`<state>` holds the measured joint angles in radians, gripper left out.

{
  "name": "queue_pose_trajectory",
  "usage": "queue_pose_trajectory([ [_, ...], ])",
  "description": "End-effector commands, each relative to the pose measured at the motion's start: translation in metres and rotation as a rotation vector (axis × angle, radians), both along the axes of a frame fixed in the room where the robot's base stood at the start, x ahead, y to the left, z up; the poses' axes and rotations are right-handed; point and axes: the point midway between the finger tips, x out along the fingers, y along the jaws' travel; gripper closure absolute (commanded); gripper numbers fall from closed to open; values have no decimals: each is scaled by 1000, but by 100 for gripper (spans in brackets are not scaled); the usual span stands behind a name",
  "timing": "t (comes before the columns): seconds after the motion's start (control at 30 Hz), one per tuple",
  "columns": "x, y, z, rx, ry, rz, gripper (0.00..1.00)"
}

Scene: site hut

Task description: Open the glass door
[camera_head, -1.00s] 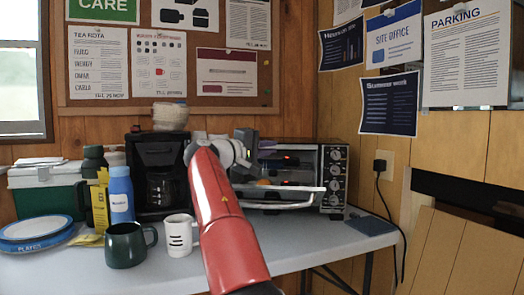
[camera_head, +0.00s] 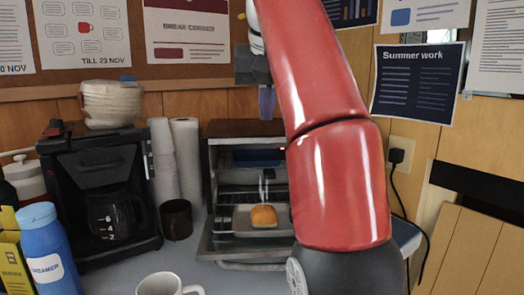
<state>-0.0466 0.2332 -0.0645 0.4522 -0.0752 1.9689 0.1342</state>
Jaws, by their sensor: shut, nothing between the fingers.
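The toaster oven (camera_head: 222,128) stands on the table at the middle of the head view. Its glass door (camera_head: 222,246) is folded down in front, lying about flat, with its handle bar (camera_head: 250,266) along the front edge. The oven's inside shows racks and a tray with a bun. My gripper (camera_head: 267,104) is above the oven, near its top front, pointing down. It is shut and empty, clear of the door. My red arm hides the oven's right side and its knobs.
A coffee maker (camera_head: 98,185), paper-cup stacks (camera_head: 187,160) and a dark cup (camera_head: 176,219) stand left of the oven. A white mug (camera_head: 168,285) and a blue creamer bottle (camera_head: 45,245) are nearer. Posters and a cork board cover the wall behind.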

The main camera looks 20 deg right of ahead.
Motion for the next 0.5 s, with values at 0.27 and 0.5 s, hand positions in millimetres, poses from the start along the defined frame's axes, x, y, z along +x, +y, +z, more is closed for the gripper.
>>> queue_pose_trajectory([
  [0.27, 7, -1, -14, 2, 5, 2, 100],
  [0.5, 21, -4, -43, 2, 6, 1, 100],
])
